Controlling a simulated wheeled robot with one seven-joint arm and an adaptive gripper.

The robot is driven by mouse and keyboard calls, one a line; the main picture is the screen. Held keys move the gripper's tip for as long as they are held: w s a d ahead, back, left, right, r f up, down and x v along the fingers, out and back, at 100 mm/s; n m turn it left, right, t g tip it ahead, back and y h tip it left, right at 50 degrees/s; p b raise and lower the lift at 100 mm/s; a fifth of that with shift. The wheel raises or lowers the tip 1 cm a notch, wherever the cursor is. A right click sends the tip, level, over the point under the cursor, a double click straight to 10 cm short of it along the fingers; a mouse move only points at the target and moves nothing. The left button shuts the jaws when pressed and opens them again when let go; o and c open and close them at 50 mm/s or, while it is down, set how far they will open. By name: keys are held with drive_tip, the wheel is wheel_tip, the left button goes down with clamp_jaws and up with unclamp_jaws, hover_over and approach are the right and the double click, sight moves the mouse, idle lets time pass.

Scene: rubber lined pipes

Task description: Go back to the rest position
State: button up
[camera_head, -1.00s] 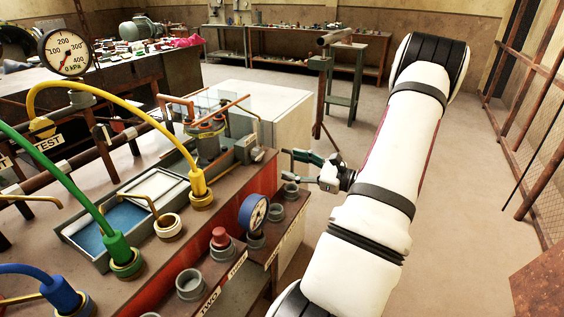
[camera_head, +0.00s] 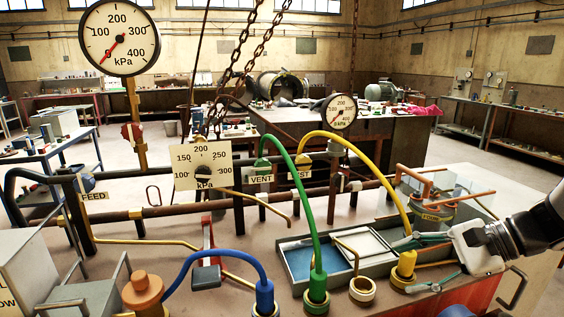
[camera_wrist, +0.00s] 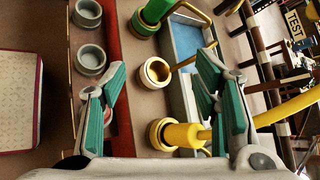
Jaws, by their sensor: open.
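My gripper (camera_head: 402,266) reaches in from the right in the head view, over the right end of the bench. Its green-padded fingers are spread apart with nothing clamped between them. In the wrist view my gripper (camera_wrist: 163,75) shows both fingers open. The yellow hose fitting (camera_wrist: 190,136) lies between them in that picture, apparently seated in its yellow-ringed socket. The same yellow fitting (camera_head: 405,264) stands upright beside the fingers in the head view. I cannot tell the exact gap to the fingers.
A green hose (camera_head: 318,240) and a blue hose (camera_head: 262,290) rise from the bench nearby. A grey tray (camera_head: 298,278) and an open cream-ringed socket (camera_head: 362,290) are left of my gripper. Pipes and a large gauge (camera_head: 120,38) stand farther left.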

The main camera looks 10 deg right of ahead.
drive_tip(key=s+a+r+n+g+h+p, duration=0.1)
drive_tip(key=s+a+r+n+h, duration=0.3)
drive_tip(key=s+a+n, duration=0.2)
drive_tip(key=s+a+r+n+h, duration=0.4)
drive_tip(key=s+a+n, duration=0.3)
drive_tip(key=s+n, duration=0.2)
drive_tip(key=shift+r+n+g+h+p, duration=0.3)
drive_tip(key=shift+n+g+h+p, duration=0.1)
drive_tip(key=shift+n+h, duration=0.35)
